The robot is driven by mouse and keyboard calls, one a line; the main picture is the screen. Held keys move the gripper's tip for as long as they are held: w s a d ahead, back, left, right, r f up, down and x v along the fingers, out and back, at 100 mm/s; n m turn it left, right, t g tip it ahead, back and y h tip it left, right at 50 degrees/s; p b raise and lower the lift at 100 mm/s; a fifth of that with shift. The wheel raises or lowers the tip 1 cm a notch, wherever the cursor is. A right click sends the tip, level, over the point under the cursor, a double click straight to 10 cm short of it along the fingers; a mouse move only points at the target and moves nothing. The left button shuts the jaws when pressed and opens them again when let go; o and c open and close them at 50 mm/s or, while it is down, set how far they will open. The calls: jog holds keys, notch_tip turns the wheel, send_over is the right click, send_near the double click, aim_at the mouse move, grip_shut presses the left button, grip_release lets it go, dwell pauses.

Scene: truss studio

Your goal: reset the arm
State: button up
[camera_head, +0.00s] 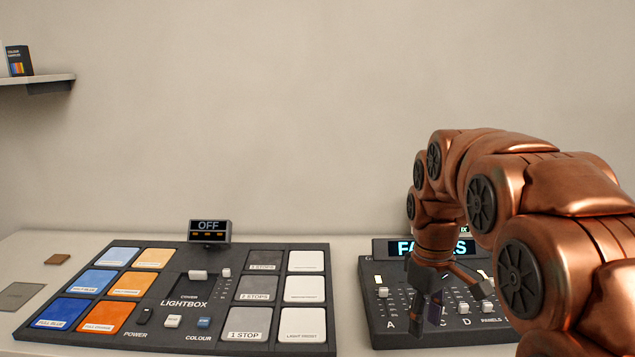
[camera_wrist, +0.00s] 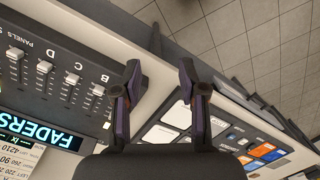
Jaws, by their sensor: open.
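My copper arm reaches in from the right in the head view and bends downward. My gripper (camera_head: 450,305) hangs over the fader desk (camera_head: 385,337) with its fingers pointing down. The wrist view shows my gripper (camera_wrist: 160,80) with its two dark fingers apart and nothing between them. Part of the fader desk is hidden behind my arm. In the wrist view the fader desk (camera_wrist: 40,110) is at the left, with its lit FADERS display (camera_wrist: 40,132).
A lightbox panel (camera_head: 160,336) with coloured and white tiles lies left of the fader desk. Its small display (camera_head: 208,227) reads OFF. A shelf (camera_head: 40,80) is on the wall at upper left. The wall area above the table is clear.

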jog(key=s+f+m, duration=0.3)
jog(key=s+f, duration=0.1)
jog(key=s, duration=0.9)
jog(key=s+a+f+m, duration=0.1)
jog(key=s+f+m, duration=0.3)
jog(key=s, duration=1)
jog(key=shift+f+g, duration=0.15)
jog(key=shift+g, duration=0.25)
jog(key=shift+a, duration=0.1)
